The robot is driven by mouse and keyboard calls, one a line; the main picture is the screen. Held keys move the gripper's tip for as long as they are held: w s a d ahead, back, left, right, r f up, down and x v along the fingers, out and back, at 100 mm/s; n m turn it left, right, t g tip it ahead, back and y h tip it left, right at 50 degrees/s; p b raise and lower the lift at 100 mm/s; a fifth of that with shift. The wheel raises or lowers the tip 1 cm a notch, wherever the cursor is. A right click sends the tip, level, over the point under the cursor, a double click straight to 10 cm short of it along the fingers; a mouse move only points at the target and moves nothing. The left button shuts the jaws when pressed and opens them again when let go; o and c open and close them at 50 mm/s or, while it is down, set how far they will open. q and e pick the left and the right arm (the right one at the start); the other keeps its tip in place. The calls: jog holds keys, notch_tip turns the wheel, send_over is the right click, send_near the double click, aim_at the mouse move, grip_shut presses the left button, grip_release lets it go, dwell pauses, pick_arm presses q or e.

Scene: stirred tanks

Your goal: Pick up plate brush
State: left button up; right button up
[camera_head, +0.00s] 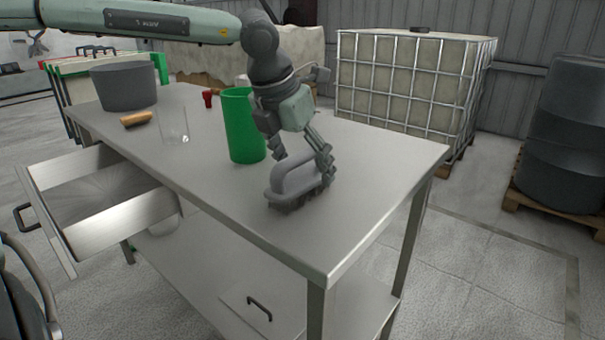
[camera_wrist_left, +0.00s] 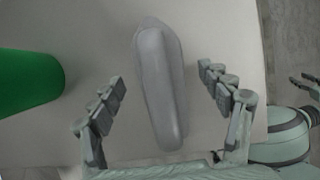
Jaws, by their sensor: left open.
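The plate brush (camera_head: 297,181) is grey with a raised loop handle and dark bristles. It rests bristles down on the steel table (camera_head: 365,160), near its right end. In the left wrist view the brush (camera_wrist_left: 160,88) lies lengthwise between the two fingers. My left gripper (camera_head: 301,160) is open and points down over the brush, with a finger on either side of the handle. In the left wrist view the left gripper's fingers (camera_wrist_left: 163,90) stand clear of the handle on both sides. In the wrist view, part of another gripper (camera_wrist_left: 305,86) shows at the right edge; I cannot tell its opening.
A green cylinder (camera_head: 240,125) stands close left of my gripper. A clear glass (camera_head: 173,126), a wooden-looking piece (camera_head: 136,119), a grey pot (camera_head: 124,86) and a small red item (camera_head: 207,98) are farther left. An open drawer (camera_head: 110,200) juts out in front. The table's right end is clear.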

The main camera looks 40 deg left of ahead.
pick_arm(q)
jog(key=shift+x, duration=1.2)
jog(key=shift+r, duration=0.1)
jog(key=c, duration=1.3)
